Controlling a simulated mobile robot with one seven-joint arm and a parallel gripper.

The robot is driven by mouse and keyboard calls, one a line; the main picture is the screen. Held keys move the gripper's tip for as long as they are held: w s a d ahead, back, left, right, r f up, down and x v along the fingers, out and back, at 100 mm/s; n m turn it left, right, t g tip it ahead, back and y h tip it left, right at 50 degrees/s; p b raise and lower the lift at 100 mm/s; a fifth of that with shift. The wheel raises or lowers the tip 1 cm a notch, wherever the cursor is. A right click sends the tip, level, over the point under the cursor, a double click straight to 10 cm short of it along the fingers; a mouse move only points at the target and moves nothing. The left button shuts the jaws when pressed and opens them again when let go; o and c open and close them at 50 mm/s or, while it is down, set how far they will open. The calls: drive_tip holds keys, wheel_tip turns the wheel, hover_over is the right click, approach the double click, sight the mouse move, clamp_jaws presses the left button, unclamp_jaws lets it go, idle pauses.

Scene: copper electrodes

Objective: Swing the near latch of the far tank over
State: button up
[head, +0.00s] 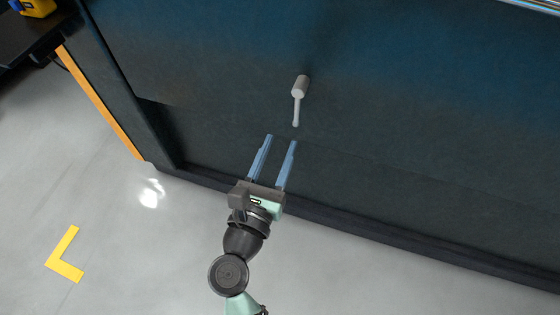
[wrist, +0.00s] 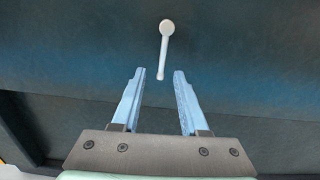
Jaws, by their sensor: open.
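The latch (head: 299,88) is a pale grey round hub with a thin lever, on the dark blue-black wall of the tank (head: 420,120). Its lever points down in the head view, toward my gripper. My gripper (head: 281,139) is open and empty, its two blue fingers pointing at the latch and apart from it. In the wrist view the latch (wrist: 165,45) is just beyond the fingertips, its lever end near the gap between the fingers (wrist: 160,72). Whether the lever end lies between the fingertips in depth I cannot tell.
An orange strip (head: 98,100) runs along the tank's left edge. A dark surface with a yellow-and-blue object (head: 36,8) is at the top left. The grey floor (head: 120,240) is clear, with a yellow corner mark (head: 64,257). A dark ledge (head: 400,232) runs along the tank's base.

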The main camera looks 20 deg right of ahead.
sight(295, 120)
drive_tip(key=shift+m, duration=0.3)
drive_tip(key=shift+w+d+f+b, duration=0.15)
drive_tip(key=shift+w+d+f, duration=0.15)
drive_tip(key=shift+w+d, duration=0.65)
drive_tip(key=shift+w+d+f+b, duration=0.1)
drive_tip(key=shift+w+d+f, duration=0.15)
drive_tip(key=shift+w+d, duration=0.7)
drive_tip(key=shift+w+d+f+b, duration=0.15)
drive_tip(key=shift+w+d+f, duration=0.3)
drive_tip(key=shift+w, duration=0.9)
drive_tip(key=shift+w+d+r, duration=0.15)
drive_tip(key=shift+w+d, duration=0.05)
drive_tip(key=shift+w, duration=0.05)
clamp_jaws()
